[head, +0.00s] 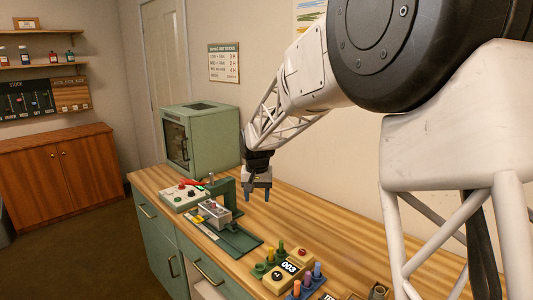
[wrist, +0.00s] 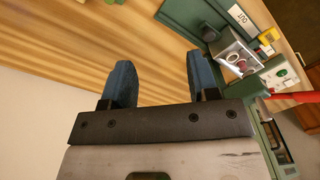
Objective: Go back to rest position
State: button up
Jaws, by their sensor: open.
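My gripper (head: 257,193) hangs above the wooden table in the head view, its fingers pointing down, a little right of the green press-like device. In the wrist view my gripper (wrist: 160,85) shows two blue fingertips set well apart. It is open, with only bare wood grain between and beyond the fingers. Nothing is held. The fingertips look clear of the table, but the exact height is hard to tell.
A green device with a metal box (head: 214,213) stands left of my gripper. A control box (head: 186,196) and a green cabinet oven (head: 200,138) stand behind it. Bare table lies right of my gripper.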

jog(key=s+d+r+t, duration=0.1)
jog(key=s+d+r, duration=0.3)
jog(key=s+d, duration=0.5)
jog(key=s+d+r, duration=0.4)
jog(key=s+d, duration=0.1)
jog(key=s, duration=0.9)
jog(key=s+d+f, duration=0.1)
jog(key=s+d, duration=0.1)
jog(key=s, duration=0.5)
jog(key=s+d+f, duration=0.2)
jog(key=s+d, duration=0.1)
jog(key=s, duration=0.5)
jog(key=s+d+f+t, duration=0.1)
jog(key=s+d, duration=0.1)
jog(key=s, duration=0.6)
jog(key=shift+d+f, duration=0.3)
